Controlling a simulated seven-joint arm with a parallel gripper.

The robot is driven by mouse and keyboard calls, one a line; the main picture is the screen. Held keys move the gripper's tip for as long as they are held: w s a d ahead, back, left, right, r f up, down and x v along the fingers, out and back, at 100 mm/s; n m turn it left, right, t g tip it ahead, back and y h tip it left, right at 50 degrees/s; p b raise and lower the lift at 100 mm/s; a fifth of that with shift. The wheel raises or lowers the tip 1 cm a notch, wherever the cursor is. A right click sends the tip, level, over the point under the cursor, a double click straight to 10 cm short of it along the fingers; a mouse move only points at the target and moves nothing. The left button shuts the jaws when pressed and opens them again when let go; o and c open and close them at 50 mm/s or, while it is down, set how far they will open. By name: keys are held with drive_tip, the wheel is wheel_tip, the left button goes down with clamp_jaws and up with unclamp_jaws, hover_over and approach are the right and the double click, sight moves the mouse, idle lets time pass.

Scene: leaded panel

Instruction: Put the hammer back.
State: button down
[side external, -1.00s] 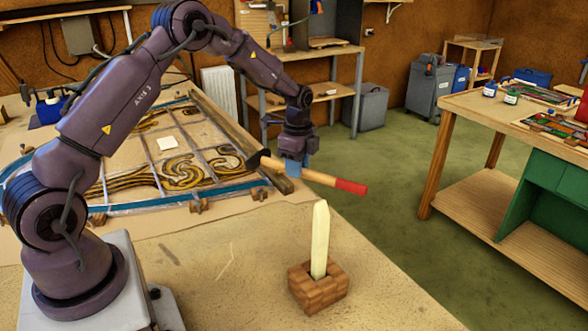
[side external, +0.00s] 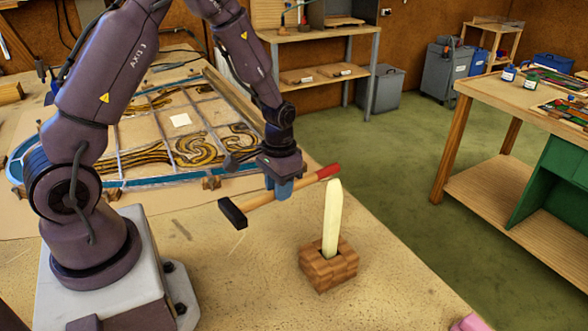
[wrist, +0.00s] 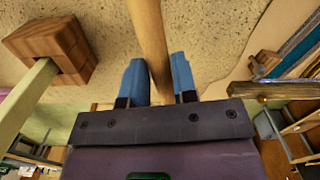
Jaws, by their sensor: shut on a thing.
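The hammer has a black head (side external: 233,212), a plain wooden handle (side external: 272,197) and a red handle end (side external: 328,171). My gripper (side external: 283,188) is shut on the handle and holds the hammer above the bench, head to the near left and red end to the far right. In the wrist view the handle (wrist: 152,45) runs between the two blue fingers (wrist: 157,80); the head is out of that view. No empty hammer place can be made out for certain.
A brick-patterned block (side external: 328,268) with an upright pale stick (side external: 332,220) stands right of the hammer, near the red end. The leaded panel (side external: 180,140) lies behind. The bench front left of the block is clear. A pink thing (side external: 470,323) shows at the bottom edge.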

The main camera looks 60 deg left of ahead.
sight(278, 226)
drive_tip(key=n, duration=0.1)
drive_tip(key=s+n, duration=0.1)
drive_tip(key=n, duration=0.1)
drive_tip(key=shift+d+f, duration=0.1)
drive_tip(key=shift+f, duration=0.25)
drive_tip(key=shift+w+n, duration=0.2)
drive_tip(key=shift+n, duration=0.4)
drive_tip(key=shift+f, duration=3.8)
drive_tip(key=c, duration=0.8)
unclamp_jaws()
drive_tip(key=shift+r, duration=0.15)
